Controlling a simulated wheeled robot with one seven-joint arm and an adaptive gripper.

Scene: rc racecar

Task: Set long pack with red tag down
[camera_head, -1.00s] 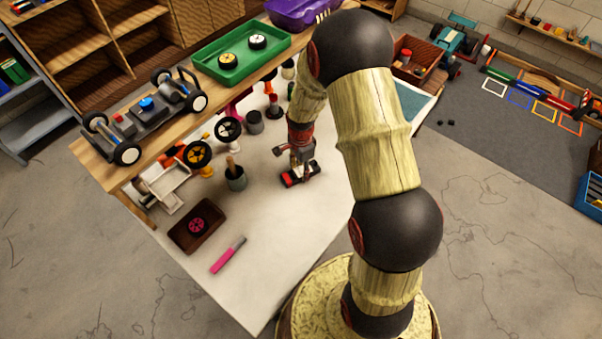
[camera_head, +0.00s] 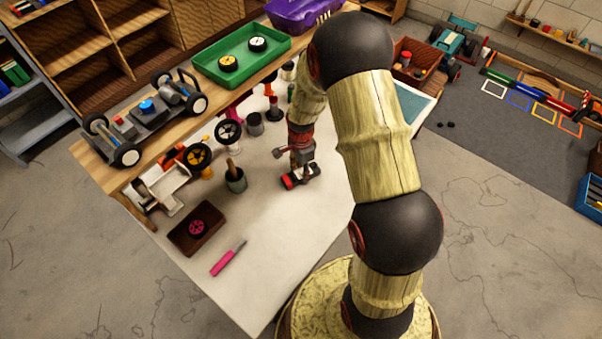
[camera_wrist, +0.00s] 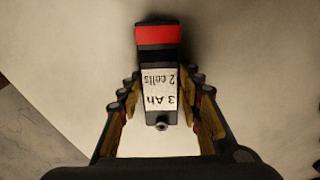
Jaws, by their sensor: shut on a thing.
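The long pack (camera_head: 301,176) is dark with a red end and lies level at or just above the white tabletop; I cannot tell whether it touches. In the wrist view the pack (camera_wrist: 158,75) shows a red band, a black band and a white label reading "3 Ah 2 cells", upside down. My gripper (camera_head: 300,168) is over it, pointing down. In the wrist view my gripper's fingers (camera_wrist: 160,108) stand on both sides of the labelled end, shut on it. The pack's underside is hidden.
The white tabletop (camera_head: 275,225) is clear in front of the pack. A green tray (camera_head: 215,72) stands behind on a wooden shelf.

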